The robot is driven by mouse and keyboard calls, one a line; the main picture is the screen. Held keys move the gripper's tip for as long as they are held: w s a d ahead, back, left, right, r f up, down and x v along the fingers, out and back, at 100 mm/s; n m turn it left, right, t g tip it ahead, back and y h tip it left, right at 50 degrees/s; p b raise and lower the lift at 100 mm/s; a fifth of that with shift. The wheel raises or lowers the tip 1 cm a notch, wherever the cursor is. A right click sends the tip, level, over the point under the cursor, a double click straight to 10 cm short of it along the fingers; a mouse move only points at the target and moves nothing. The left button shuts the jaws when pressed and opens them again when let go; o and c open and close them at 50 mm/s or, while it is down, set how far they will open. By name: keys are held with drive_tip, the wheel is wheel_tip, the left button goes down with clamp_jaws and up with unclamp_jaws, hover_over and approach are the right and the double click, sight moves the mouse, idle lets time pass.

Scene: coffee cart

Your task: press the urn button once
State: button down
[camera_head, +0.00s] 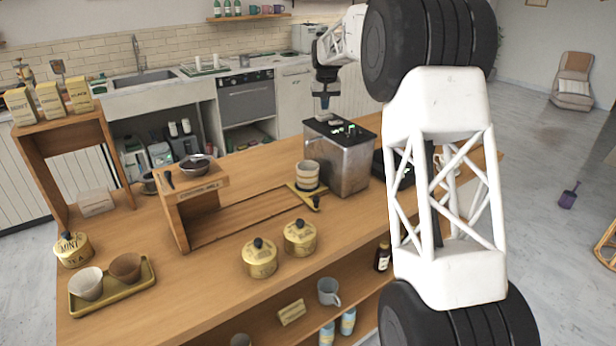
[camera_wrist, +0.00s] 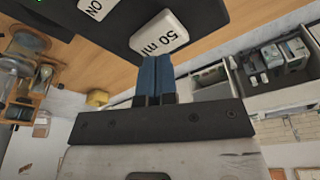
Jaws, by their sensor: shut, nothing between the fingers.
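The urn (camera_head: 348,166) is a metal box with a black top carrying several small light buttons, standing on the wooden counter. My gripper (camera_head: 324,104) points down just above the left part of its top in the head view. In the wrist view, the shut blue fingers (camera_wrist: 154,72) are empty. Their tips overlap the lower edge of a white button marked "50 ml" (camera_wrist: 160,34); I cannot tell if they touch it. A white "ON" button (camera_wrist: 97,7) lies to its left on the black panel (camera_wrist: 118,32), near a small green light.
A stack of cups (camera_head: 307,176) stands just left of the urn. A wooden stand (camera_head: 190,212) holding a bowl, two yellow lidded pots (camera_head: 260,258) and a tray of cups (camera_head: 77,307) are further left. The counter's front strip is partly clear.

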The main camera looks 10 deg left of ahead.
drive_tip(key=shift+r, duration=2.45)
drive_tip(key=shift+s, duration=0.1)
drive_tip(key=shift+s+d+r, duration=0.1)
drive_tip(key=shift+d+r, duration=0.1)
drive_tip(key=s+d+r+m, duration=0.1)
drive_tip(key=s+d+r, duration=0.2)
drive_tip(key=s+d, duration=0.6)
drive_tip(key=s+d+r, duration=0.2)
drive_tip(key=s+d, duration=0.3)
drive_tip(key=s, duration=0.9)
drive_tip(key=s+d+r+m, duration=0.1)
drive_tip(key=s+d+r, duration=0.2)
drive_tip(key=s+d, duration=0.65)
drive_tip(key=s+d+f, duration=0.2)
drive_tip(key=s+f, duration=0.3)
drive_tip(key=s, duration=0.8)
drive_tip(key=s+d+f, duration=0.3)
drive_tip(key=s+f, duration=0.2)
drive_tip(key=s, duration=0.9)
drive_tip(key=s+d+f+m, duration=0.1)
drive_tip(key=s+d+f, duration=0.2)
drive_tip(key=s, duration=1)
wheel_tip(320, 180, down, 2)
drive_tip(key=shift+s+h, duration=0.3)
drive_tip(key=shift+h, duration=0.1)
